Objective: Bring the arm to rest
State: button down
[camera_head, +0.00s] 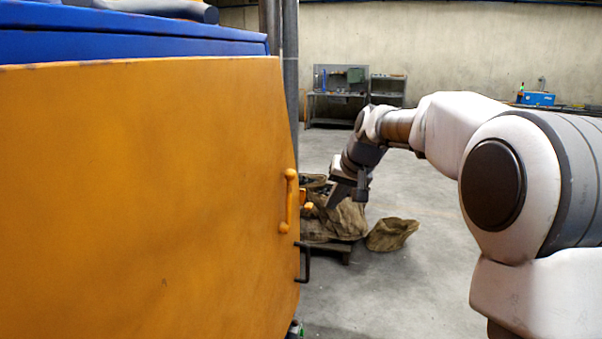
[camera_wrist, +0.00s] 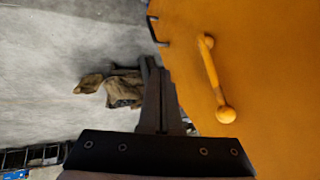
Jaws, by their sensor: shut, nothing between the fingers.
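My arm reaches in from the right in the head view. My gripper (camera_head: 345,192) hangs at its end, to the right of the orange door's edge and its handle. In the wrist view my gripper (camera_wrist: 155,68) has its fingers together with nothing between them. The orange door (camera_head: 140,190) fills the left of the head view and the right of the wrist view (camera_wrist: 275,85). Its yellow handle (camera_head: 289,200) also shows in the wrist view (camera_wrist: 214,78), to the right of the fingers and apart from them.
A black bar handle (camera_head: 304,262) sits low on the door's edge. Brown sacks (camera_head: 335,222) rest on a low pallet behind my gripper, with another sack (camera_head: 391,234) on the floor. A workbench (camera_head: 337,100) stands far back. The concrete floor (camera_head: 400,290) is clear in front.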

jog(key=s+d+f+h, duration=0.1)
jog(key=s+d, duration=0.1)
jog(key=s, duration=1)
jog(key=s+d+f+h, duration=0.1)
jog(key=s, duration=1.1)
jog(key=s+d+f+n+h, duration=0.1)
jog(key=s+d, duration=0.1)
jog(key=s, duration=1)
jog(key=shift+s+d+f, duration=0.2)
jog(key=shift+d+f, duration=0.15)
jog(key=shift+f, duration=0.05)
